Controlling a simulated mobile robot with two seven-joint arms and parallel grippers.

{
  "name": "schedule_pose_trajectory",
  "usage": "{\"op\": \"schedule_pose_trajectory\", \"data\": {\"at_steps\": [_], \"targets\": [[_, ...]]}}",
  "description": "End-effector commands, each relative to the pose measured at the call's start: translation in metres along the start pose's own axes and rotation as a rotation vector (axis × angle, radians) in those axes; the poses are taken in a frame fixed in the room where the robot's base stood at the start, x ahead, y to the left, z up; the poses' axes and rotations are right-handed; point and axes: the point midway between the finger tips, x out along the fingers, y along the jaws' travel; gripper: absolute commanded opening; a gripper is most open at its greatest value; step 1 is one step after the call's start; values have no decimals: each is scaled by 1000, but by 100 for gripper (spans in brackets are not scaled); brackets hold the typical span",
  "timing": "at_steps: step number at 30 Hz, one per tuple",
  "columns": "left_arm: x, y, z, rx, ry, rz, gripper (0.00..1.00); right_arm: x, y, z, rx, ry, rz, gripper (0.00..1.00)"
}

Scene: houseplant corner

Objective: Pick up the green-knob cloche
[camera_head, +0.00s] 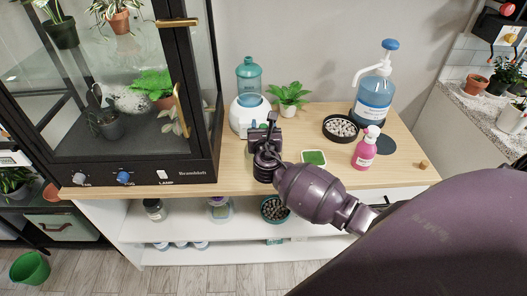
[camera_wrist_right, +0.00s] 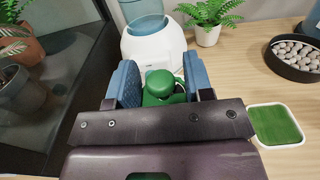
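The green knob (camera_wrist_right: 160,84) of the cloche shows in the right wrist view, between the two blue finger pads of my right gripper (camera_wrist_right: 162,82). The pads stand apart on either side of the knob, and the gripper looks open. The cloche's body is hidden below the knob by the gripper. In the head view my right gripper (camera_head: 265,138) points down over the wooden counter, in front of the white dispenser, and hides the cloche there. My left gripper is not in view.
Close behind stands a white dispenser (camera_head: 245,112) with a teal tank. A potted fern (camera_head: 289,95), a bowl of pebbles (camera_head: 340,128), a green pad (camera_head: 314,157), a pink pump bottle (camera_head: 365,148) and a blue bottle (camera_head: 373,97) stand rightward. A glass cabinet (camera_head: 135,165) stands left.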

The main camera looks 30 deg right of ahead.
Motion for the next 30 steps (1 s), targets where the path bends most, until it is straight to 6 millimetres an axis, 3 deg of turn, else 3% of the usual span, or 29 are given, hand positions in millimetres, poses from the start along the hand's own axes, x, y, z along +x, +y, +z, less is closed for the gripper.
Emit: {"op": "schedule_pose_trajectory", "data": {"at_steps": [1, 9, 30], "targets": [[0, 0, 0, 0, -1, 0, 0, 0, 0, 0, 0, 0, 0, 40], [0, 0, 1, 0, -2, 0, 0, 0, 0, 0, 0, 1, 0, 0], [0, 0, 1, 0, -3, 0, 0, -1, 0, -1, 0, 1, 0, 0]]}}
